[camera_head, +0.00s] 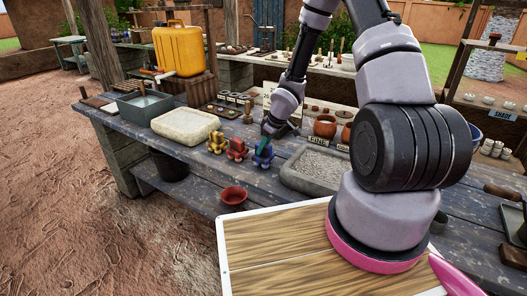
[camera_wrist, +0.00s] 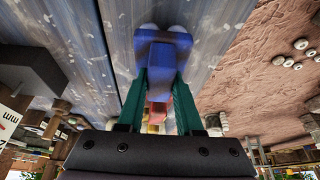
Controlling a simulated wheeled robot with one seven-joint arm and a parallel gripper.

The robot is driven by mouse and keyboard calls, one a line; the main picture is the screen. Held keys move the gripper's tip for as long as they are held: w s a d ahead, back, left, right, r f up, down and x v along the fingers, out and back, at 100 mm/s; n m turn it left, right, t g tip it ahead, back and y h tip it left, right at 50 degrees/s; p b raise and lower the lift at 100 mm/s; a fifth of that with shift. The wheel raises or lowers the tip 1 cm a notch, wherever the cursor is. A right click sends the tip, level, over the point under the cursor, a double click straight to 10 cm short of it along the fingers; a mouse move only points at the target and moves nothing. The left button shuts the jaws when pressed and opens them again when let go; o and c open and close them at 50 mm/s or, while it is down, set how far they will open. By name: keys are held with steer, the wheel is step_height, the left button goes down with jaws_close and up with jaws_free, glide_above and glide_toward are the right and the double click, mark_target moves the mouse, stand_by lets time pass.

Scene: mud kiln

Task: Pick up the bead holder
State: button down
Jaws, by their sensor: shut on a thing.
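A small blue figure-like piece (camera_head: 263,155), seemingly the bead holder, is on the dark wooden bench (camera_head: 190,168), at the right end of a row with a red piece (camera_head: 236,150) and a yellow piece (camera_head: 216,143). My gripper (camera_head: 264,143) reaches down over the blue piece. In the wrist view, the green fingers of my gripper (camera_wrist: 161,80) are shut on the blue piece (camera_wrist: 163,50), one on each side. The red piece also shows between the fingers (camera_wrist: 157,112), farther off. I cannot tell whether the blue piece is clear of the bench.
A grey gravel tray (camera_head: 318,168) is close on the right of the blue piece. A pale slab-like basin (camera_head: 186,124) stands to the left. A red bowl (camera_head: 233,196) is in front, lower down. Terracotta pots (camera_head: 325,127) and a yellow jerrycan (camera_head: 181,50) stand behind.

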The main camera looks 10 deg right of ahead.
step_height(320, 180, up, 9)
stand_by(0.4)
